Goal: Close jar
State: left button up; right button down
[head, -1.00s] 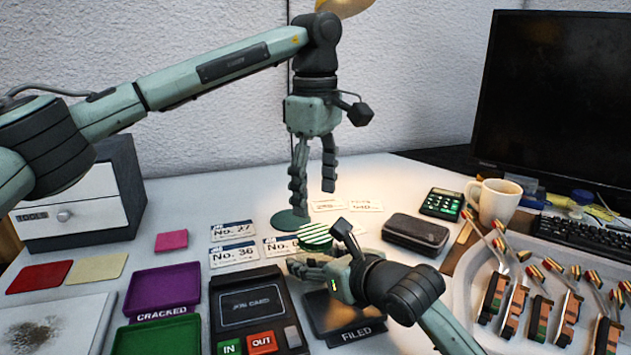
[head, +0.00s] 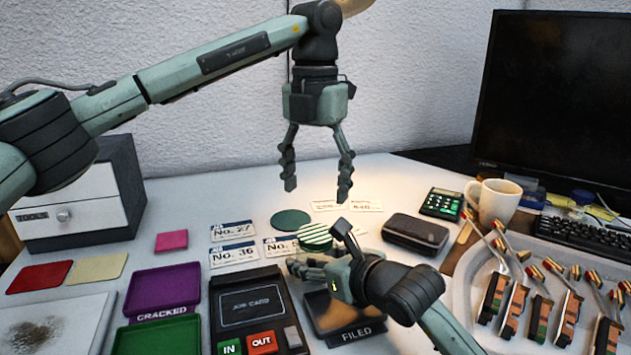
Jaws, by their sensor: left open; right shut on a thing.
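A round thing with a green-and-white striped top (head: 315,236), which looks like the jar with its lid, stands near the middle of the table. My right gripper (head: 319,252) is shut on it from the lower right. Its lower sides are mostly hidden by the fingers, so I cannot tell how the lid sits. My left gripper (head: 318,187) points straight down, open and empty, above and behind the striped top, with its fingers spread apart and touching nothing.
A dark green disc (head: 291,220) lies behind the striped top. A dark case (head: 415,233), a mug (head: 494,201) and a tray of piano parts (head: 463,285) are at right.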

aim_at(316, 233)
pick_arm(q)
jog(key=shift+f, duration=4.05)
jog(key=c, duration=1.2)
jog(key=m, duration=0.5)
jog(key=o, duration=1.3)
